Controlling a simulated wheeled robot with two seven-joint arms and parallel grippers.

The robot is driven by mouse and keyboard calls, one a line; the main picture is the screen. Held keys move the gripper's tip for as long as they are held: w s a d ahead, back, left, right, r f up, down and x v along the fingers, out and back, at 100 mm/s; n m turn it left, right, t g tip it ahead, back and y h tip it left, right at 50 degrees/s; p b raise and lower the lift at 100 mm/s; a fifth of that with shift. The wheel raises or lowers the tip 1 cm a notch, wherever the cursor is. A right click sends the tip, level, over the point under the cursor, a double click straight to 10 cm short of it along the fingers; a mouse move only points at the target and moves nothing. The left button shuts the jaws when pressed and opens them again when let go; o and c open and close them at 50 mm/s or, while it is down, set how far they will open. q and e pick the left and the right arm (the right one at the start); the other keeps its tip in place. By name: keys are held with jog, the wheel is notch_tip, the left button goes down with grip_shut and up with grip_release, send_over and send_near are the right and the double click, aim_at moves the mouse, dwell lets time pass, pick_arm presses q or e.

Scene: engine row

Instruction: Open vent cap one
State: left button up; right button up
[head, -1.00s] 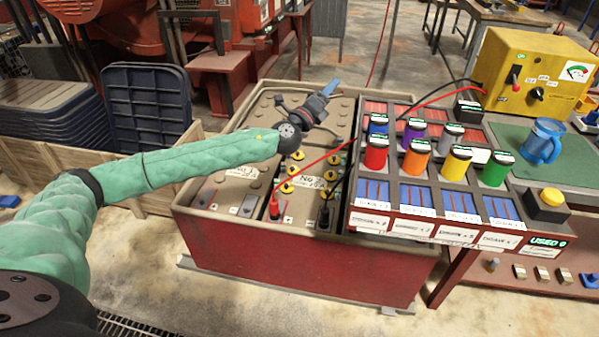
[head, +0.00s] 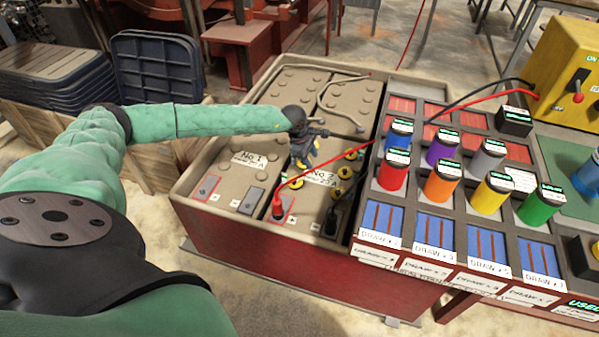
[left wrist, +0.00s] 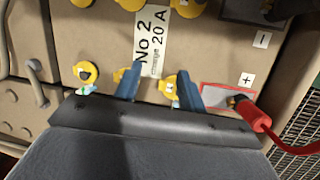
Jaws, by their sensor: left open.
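Several yellow vent caps sit on the tan battery marked No 2 (head: 325,205). In the head view one cap (head: 296,183) shows near my left gripper (head: 304,160), which hangs over the battery. In the left wrist view the gripper's two blue fingers (left wrist: 158,78) are apart and empty. One yellow cap (left wrist: 169,88) lies between them, close to the right finger. A third cap (left wrist: 86,73) is further left. No cap carries a number I can read. My right gripper is out of view.
A red clamp (left wrist: 252,116) with its cable is on the plus terminal, right of the fingers. A black clamp (head: 330,220) stands nearby. A rack with coloured canisters (head: 440,182) is right of the battery. Battery No 1 (head: 235,175) is left.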

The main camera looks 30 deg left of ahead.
aim_at(294, 180)
pick_arm(q)
jog(key=s+a, duration=0.1)
jog(key=s+a+m+g+y, duration=0.2)
jog(key=s+a, duration=0.1)
jog(key=shift+s+f, duration=0.1)
jog(key=shift+f, duration=0.2)
jog(key=shift+s+a+m+g+y, duration=0.1)
jog(key=shift+s+m+g+y, duration=0.2)
jog(key=shift+m, duration=0.1)
jog(key=shift+w+f, duration=0.15)
jog(key=shift+f, duration=0.25)
jog(key=shift+f+p, duration=0.35)
jog(key=shift+f, duration=3.25)
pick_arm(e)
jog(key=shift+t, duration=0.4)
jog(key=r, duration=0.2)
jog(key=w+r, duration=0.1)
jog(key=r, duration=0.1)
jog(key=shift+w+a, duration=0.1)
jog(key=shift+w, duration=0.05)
pick_arm(q)
grip_shut()
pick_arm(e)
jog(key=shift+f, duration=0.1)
